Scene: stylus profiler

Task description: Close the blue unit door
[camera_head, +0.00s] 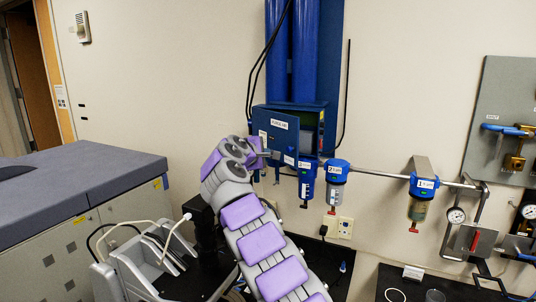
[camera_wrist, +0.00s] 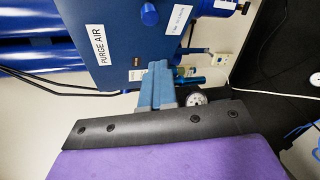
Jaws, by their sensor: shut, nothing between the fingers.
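The blue unit (camera_head: 311,108) is mounted on the wall below two tall blue cylinders. Its door (camera_head: 285,139), labelled "PURGE AIR", stands partly open, with its free edge to the right and part of the green interior showing beside it. In the wrist view the door's blue face (camera_wrist: 122,62) fills the upper middle, with a round blue knob (camera_wrist: 149,14). My gripper (camera_head: 266,153) is shut and empty at the lower part of the door. In the wrist view its fingertips (camera_wrist: 158,66) overlap the door's lower edge; I cannot tell whether they touch.
Blue-topped filters (camera_head: 337,166) hang on a pipe right of the unit, with gauges (camera_head: 456,215) farther right. Black cables (camera_head: 262,62) run down the left of the cylinders. A large grey-topped machine (camera_head: 70,190) stands at left. The wall between them is bare.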

